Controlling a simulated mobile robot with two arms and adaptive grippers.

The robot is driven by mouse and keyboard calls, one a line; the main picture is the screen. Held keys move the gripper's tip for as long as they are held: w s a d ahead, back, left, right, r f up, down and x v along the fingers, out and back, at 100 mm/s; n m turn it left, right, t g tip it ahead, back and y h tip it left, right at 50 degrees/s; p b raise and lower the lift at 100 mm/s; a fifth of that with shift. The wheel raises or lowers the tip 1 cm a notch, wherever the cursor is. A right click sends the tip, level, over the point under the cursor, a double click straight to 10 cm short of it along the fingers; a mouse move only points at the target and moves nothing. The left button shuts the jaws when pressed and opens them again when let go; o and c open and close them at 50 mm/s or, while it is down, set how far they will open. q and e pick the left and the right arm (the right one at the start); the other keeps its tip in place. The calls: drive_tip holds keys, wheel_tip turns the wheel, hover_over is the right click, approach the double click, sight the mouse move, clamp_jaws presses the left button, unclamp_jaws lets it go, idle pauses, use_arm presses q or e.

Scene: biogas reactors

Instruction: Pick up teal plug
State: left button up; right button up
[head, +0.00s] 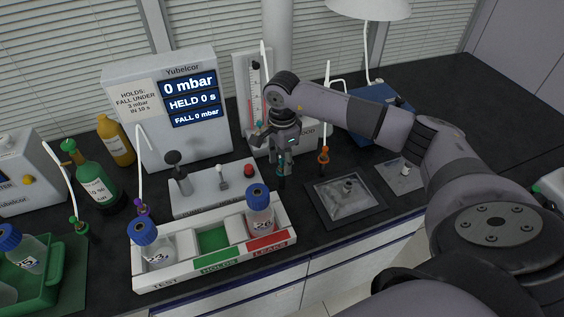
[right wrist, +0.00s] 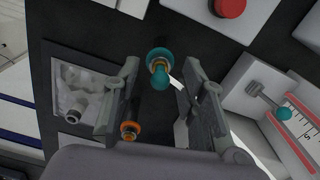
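The teal plug (head: 281,182) stands upright on the black bench, just below my right gripper (head: 282,158) in the head view. No contact with either finger is visible. The gripper is open, pointing down over the plug, and its body hides the plug's upper part in the head view. My left gripper is not in view.
An orange plug (head: 323,156) with a white tube stands close to the right of my gripper. A flowmeter (head: 254,85) stands behind. A white tray (head: 180,277) with bottles (head: 260,212) is in front left. A grey plate (head: 343,205) with a small fitting lies right.

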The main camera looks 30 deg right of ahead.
clamp_jaws()
idle(0.5)
